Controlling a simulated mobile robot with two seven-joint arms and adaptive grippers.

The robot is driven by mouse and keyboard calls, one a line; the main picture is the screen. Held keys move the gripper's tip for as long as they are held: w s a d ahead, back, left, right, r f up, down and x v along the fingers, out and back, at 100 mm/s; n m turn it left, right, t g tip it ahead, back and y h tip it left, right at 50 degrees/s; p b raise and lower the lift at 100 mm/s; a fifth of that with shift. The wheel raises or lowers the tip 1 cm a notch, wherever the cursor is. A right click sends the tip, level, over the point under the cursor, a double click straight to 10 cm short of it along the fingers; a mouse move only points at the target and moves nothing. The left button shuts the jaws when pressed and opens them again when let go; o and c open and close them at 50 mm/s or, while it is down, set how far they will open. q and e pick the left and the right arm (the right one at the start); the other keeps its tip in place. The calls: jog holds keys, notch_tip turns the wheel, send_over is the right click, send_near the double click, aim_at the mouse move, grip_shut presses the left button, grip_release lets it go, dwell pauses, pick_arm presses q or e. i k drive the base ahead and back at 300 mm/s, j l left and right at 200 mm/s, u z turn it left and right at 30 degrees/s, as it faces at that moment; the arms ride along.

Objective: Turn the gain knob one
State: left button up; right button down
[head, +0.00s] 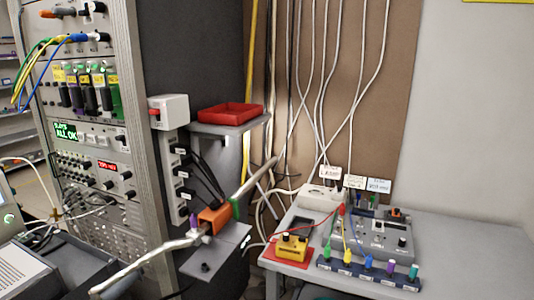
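Neither of my grippers shows in the head view. No knob label is legible, so I cannot tell which knob is the gain knob. A grey box (372,240) on the table at the right carries small dark knobs, one of them (402,242) near its right side. The tall rack (112,75) at the left also has several knobs on its panels. Two dark knobs (109,185) sit below the small red display (107,165).
A yellow box (292,246) stands on a red mat (275,258) at the left of the grey table (470,245). Coloured plugs line a dark blue strip (345,270) at its front. A metal pipe (145,268) passes an orange block (213,219) between rack and table. The table's right side is clear.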

aim_at(92, 182)
jog(key=u, duration=1.05)
jog(key=k+j+z, duration=0.1)
jog(key=j, duration=0.1)
